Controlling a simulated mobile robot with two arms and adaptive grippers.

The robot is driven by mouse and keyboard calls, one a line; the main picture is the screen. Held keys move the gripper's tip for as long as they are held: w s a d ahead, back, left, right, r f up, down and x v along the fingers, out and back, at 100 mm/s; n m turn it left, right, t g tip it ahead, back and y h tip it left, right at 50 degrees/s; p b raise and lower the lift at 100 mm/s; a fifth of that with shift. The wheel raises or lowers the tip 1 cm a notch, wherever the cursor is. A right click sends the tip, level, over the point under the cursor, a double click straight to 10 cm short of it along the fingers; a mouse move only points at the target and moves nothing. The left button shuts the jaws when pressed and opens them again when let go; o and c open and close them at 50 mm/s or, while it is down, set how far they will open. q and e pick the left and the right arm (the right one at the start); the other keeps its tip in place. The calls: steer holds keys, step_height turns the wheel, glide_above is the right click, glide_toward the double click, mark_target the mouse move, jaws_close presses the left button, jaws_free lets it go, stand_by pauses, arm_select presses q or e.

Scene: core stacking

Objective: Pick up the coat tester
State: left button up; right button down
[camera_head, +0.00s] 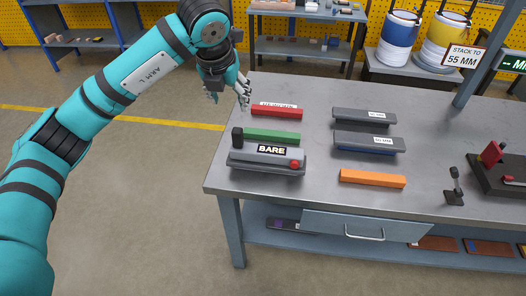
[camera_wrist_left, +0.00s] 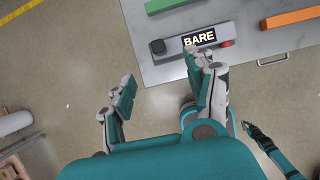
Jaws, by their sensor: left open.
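The coat tester, which I take to be the grey device (camera_head: 249,164) with a lit BARE display, a black knob on its left and a red button on its right, lies near the table's front left corner. It also shows in the left wrist view (camera_wrist_left: 172,46), beyond the fingertips. My left gripper (camera_head: 228,91) is open and empty, near the table's back left edge, apart from the device. In the left wrist view its two fingers (camera_wrist_left: 165,92) are spread wide. A dark teal arm part, probably my right gripper (camera_wrist_left: 262,138), shows at the lower right there; its jaws are unclear.
A green bar (camera_head: 272,137) lies just behind the device, and a red bar (camera_head: 277,112) farther back. Two grey blocks (camera_head: 364,116) (camera_head: 368,141) and an orange bar (camera_head: 372,179) lie to the right. A black-based fixture (camera_head: 497,176) stands at the far right.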

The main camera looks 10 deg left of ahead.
arm_select(q)
steer(key=p, duration=0.3)
glide_toward(237, 130)
steer(key=x, duration=0.5)
steer(key=shift+w+d+f, duration=0.1)
steer(key=shift+w+d, duration=0.15)
steer(key=shift+d, duration=0.05)
steer(key=x, duration=0.1)
steer(key=p+x, duration=0.1)
steer(key=x, duration=0.1)
steer(key=p+x, duration=0.1)
steer(key=shift+a+f, duration=0.35)
steer(key=shift+f, duration=0.05)
steer(key=shift+w+f, duration=0.1)
steer(key=shift+f, duration=0.25)
steer(key=shift+c, duration=0.4)
steer(key=shift+r, duration=0.1)
jaws_close()
